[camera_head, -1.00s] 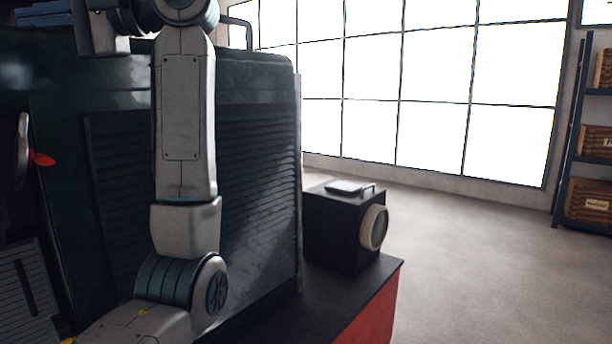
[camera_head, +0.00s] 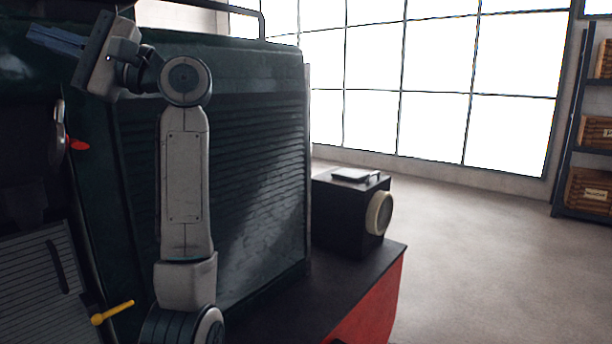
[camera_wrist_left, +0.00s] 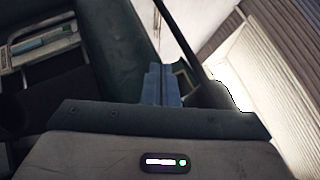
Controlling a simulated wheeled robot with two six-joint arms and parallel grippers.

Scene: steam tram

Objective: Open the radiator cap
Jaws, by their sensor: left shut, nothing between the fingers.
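My left gripper (camera_head: 50,40) is at the upper left of the head view, beside the upper part of the dark green louvred hood (camera_head: 260,130). Its blue fingers are together and hold nothing. They also show from behind in the left wrist view (camera_wrist_left: 161,84), pointing away from the wrist. I cannot make out a radiator cap in either view. My left arm crosses in front of the hood and hides part of it. My right gripper is not in view.
A black lamp box (camera_head: 337,215) with a round pale lens stands on the black and red front deck (camera_head: 360,275). A metal rail (camera_head: 262,22) rises behind the hood top. A red knob (camera_head: 79,145) and a yellow lever (camera_head: 112,312) are at the left.

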